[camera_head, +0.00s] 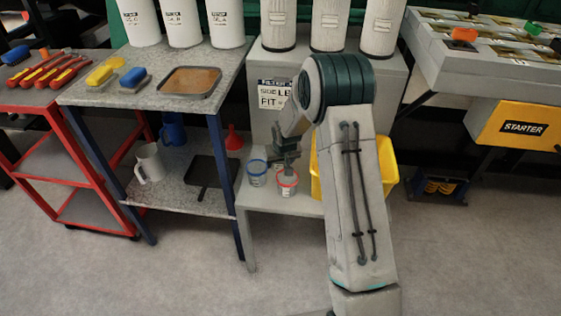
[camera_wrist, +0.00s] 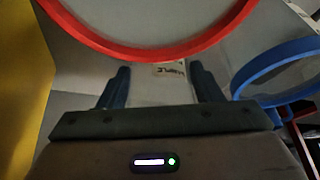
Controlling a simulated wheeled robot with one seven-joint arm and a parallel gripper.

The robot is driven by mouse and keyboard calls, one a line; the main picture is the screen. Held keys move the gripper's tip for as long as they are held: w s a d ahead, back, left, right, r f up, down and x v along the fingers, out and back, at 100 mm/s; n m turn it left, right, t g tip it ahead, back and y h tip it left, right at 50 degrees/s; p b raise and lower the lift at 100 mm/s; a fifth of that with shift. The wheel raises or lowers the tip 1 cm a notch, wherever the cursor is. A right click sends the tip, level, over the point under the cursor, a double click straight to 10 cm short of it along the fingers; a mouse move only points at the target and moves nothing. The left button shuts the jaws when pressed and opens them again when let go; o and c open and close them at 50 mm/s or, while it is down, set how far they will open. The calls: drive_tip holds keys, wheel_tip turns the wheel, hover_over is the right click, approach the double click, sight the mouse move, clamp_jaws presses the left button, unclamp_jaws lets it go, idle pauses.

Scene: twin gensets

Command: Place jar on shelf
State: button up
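A clear jar with a red rim (camera_head: 288,184) stands on the low grey shelf (camera_head: 285,204) under the filter housing. A blue-rimmed jar (camera_head: 257,174) stands just left of it. My gripper (camera_head: 287,158) is at the back of the red-rimmed jar, close to it. In the wrist view the red rim (camera_wrist: 150,52) arches large across the top, with a small label (camera_wrist: 171,69) showing between my two spread dark fingers. I see no clear contact between fingers and jar. The blue rim (camera_wrist: 280,72) shows at the right.
A yellow bin (camera_head: 386,165) stands right of the jars, partly behind my arm. The front floor is clear.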

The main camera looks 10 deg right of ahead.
drive_tip(key=shift+r, duration=0.25)
drive_tip(key=p+v, duration=0.3)
drive_tip(key=v, duration=0.9)
drive_tip(key=s+r+g, duration=0.1)
drive_tip(key=s+r, duration=0.3)
drive_tip(key=s, duration=0.6)
drive_tip(key=s+d+r+g, duration=0.1)
drive_tip(key=s+r, duration=0.3)
drive_tip(key=s, duration=0.6)
drive_tip(key=s+d+r+g, duration=0.1)
drive_tip(key=s+r, duration=0.3)
drive_tip(key=s, duration=0.7)
drive_tip(key=shift+m, duration=0.4)
drive_tip(key=shift+s, duration=0.1)
drive_tip(key=c, duration=0.4)
drive_tip(key=shift+a, duration=0.1)
drive_tip(key=shift+c, duration=0.5)
